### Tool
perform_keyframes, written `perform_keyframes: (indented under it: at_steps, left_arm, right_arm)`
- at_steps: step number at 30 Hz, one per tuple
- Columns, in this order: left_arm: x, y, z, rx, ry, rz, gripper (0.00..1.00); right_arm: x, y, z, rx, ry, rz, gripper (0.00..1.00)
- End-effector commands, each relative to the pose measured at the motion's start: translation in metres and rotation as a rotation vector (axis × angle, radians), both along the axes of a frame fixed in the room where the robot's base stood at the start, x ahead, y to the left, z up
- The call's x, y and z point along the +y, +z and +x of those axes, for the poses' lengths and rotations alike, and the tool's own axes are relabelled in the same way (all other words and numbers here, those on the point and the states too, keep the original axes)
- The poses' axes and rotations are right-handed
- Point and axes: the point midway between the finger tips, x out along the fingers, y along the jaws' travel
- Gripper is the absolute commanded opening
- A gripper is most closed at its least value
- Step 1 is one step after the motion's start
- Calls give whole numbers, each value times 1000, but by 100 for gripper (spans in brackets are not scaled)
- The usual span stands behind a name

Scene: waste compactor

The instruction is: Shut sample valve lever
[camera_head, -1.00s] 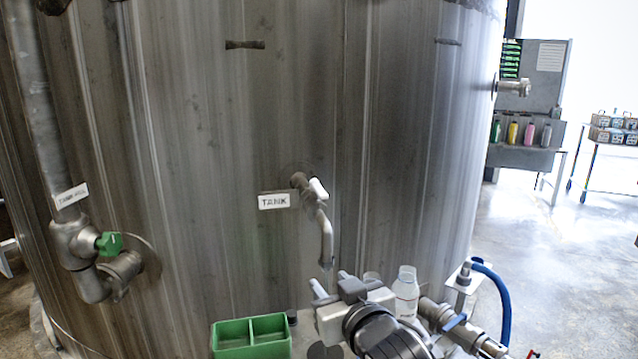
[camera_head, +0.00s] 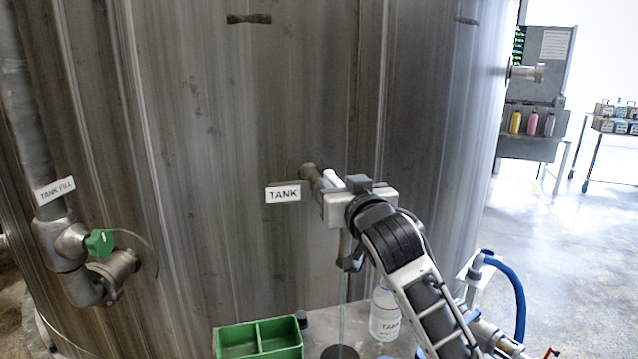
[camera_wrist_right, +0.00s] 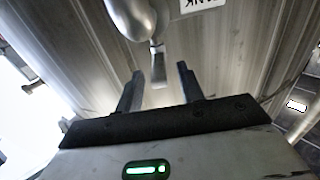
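The sample valve is a metal tap (camera_head: 308,172) on the tank wall, beside a white TANK label (camera_head: 283,194). Its white lever (camera_head: 331,178) shows just above my right gripper (camera_head: 336,188), which hides most of the tap's spout. In the wrist view the picture is upside down. The lever (camera_wrist_right: 157,58) hangs from the tap body (camera_wrist_right: 130,16) toward the space between the two fingers of my right gripper (camera_wrist_right: 160,72). The fingers are apart. I cannot tell whether they touch the lever. My left gripper is out of view.
A green divided tray (camera_head: 259,339) and a labelled bottle (camera_head: 385,318) stand below the tap. A blue hose (camera_head: 514,290) is at right. A green-handled fill valve (camera_head: 99,243) is at left. Floor at the far right is open.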

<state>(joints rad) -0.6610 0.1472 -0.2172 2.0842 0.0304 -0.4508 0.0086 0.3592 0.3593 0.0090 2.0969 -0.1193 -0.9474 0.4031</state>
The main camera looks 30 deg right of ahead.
Motion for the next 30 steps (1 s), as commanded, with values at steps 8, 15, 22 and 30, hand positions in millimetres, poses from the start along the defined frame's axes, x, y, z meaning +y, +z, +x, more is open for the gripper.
perform_keyframes:
  at_steps: [8, 15, 22, 30]
  left_arm:
    - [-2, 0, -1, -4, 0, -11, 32]
    - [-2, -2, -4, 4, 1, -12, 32]
    - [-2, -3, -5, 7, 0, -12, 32]
    - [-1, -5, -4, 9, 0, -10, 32]
  right_arm:
    - [-12, 0, 5, -1, -11, 1, 38]
    - [-12, 0, 5, 0, -11, 1, 38]
    - [-12, 0, 5, 0, -11, 0, 0]
    - [-16, 0, 2, 0, -42, 1, 0]
